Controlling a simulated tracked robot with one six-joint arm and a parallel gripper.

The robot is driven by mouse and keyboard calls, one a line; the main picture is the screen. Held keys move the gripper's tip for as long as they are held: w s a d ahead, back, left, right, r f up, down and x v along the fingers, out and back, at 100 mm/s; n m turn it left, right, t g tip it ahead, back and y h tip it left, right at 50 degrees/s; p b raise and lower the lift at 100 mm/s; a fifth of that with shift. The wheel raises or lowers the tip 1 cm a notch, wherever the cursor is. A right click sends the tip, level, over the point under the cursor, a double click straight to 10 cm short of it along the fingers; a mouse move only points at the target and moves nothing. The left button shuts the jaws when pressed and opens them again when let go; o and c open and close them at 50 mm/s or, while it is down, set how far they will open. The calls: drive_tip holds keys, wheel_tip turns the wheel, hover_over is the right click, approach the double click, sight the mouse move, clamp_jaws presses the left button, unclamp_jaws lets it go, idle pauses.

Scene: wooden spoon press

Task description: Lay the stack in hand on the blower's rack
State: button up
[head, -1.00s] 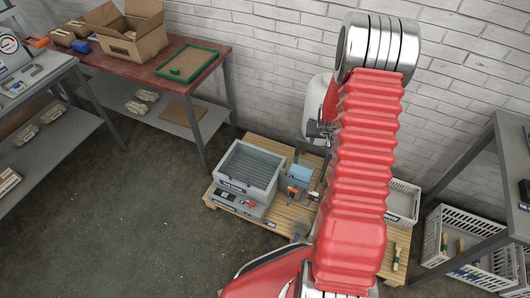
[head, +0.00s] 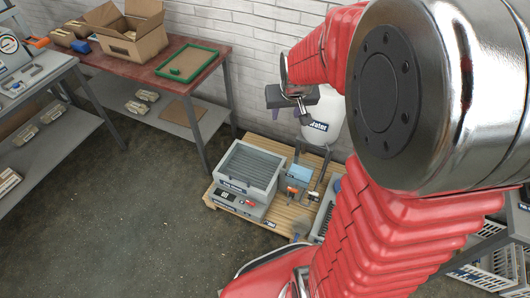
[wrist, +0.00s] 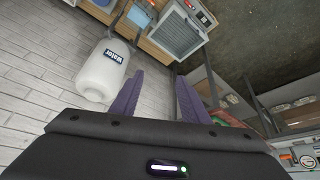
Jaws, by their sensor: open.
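The grey box with a slatted top, which looks like the blower with its rack (head: 248,166), stands on a low wooden pallet. The slats look bare. It also shows at the top of the wrist view (wrist: 182,34). My gripper (wrist: 160,97) is open, its purple fingers wide apart with nothing between them. In the head view my gripper (head: 301,108) is in the air in front of the white water tank, above and right of the grey box. No stack shows in my gripper or on the slats.
A white water tank (head: 322,120) stands behind the pallet (head: 225,203). A small blue device (head: 298,174) is right of the grey box. A red-topped table (head: 150,72) with a green-rimmed tray (head: 188,63) is at back left. The floor in front is clear.

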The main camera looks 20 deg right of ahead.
drive_tip(key=s+a+r+n, duration=0.1)
drive_tip(key=s+a+r, duration=0.4)
drive_tip(key=s+a, duration=0.2)
drive_tip(key=s+a+r+n+y, duration=0.1)
drive_tip(key=s+a+r, duration=0.5)
drive_tip(key=s, duration=0.6)
drive_tip(key=shift+s+a+n+t+y, duration=0.3)
drive_tip(key=shift+a+n, duration=0.4)
drive_tip(key=shift+a, duration=0.45)
drive_tip(key=shift+c, duration=0.2)
